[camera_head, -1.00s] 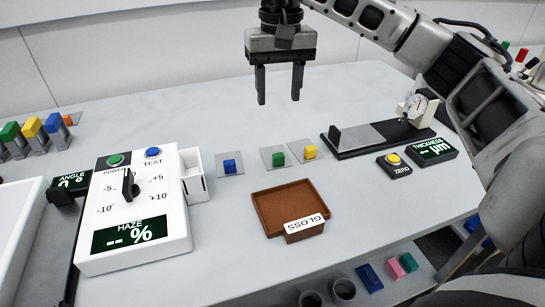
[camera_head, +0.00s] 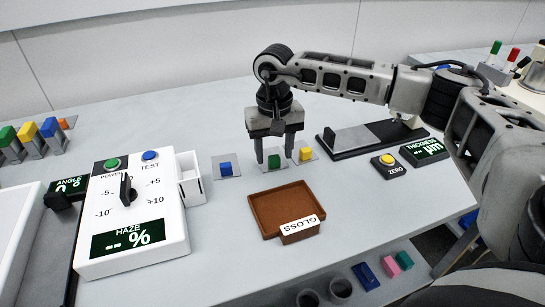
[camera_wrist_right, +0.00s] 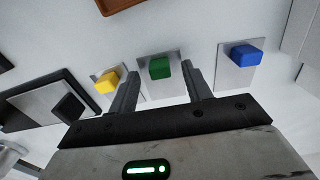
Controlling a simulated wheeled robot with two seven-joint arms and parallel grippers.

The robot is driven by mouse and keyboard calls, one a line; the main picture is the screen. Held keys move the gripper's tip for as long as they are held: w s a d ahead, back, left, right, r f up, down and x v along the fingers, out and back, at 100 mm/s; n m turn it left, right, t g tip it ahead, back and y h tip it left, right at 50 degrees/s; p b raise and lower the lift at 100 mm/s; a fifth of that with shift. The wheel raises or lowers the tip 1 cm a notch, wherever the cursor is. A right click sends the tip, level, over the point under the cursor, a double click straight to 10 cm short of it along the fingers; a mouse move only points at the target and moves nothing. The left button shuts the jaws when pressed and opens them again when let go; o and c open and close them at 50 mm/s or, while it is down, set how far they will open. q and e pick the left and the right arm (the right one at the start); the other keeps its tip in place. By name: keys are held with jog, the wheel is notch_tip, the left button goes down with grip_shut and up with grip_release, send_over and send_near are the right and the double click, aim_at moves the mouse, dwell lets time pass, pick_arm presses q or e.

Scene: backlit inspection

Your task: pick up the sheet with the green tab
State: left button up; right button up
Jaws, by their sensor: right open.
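The sheet with the green tab (camera_head: 274,161) lies flat on the table, between the sheet with the blue tab (camera_head: 226,168) and the sheet with the yellow tab (camera_head: 305,154). My right gripper (camera_head: 274,158) is open and points down over the green tab. In the right wrist view the green tab (camera_wrist_right: 159,68) shows in the gap just beyond the open fingers (camera_wrist_right: 160,75); I cannot tell how high they are above it. The blue tab (camera_wrist_right: 246,55) and the yellow tab (camera_wrist_right: 107,82) stand to either side. My left gripper is not in view.
A brown tray marked GLOSS (camera_head: 257,217) lies in front of the sheets. The white haze instrument (camera_head: 165,237) stands to the left. A thickness gauge base (camera_head: 349,149) and a ZERO button box (camera_head: 388,168) are to the right. Several coloured clips (camera_head: 28,133) stand far left.

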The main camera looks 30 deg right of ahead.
jog(key=shift+f, duration=0.65)
jog(key=c, duration=1.1)
jog(key=shift+o, duration=0.2)
jog(key=shift+r, duration=0.1)
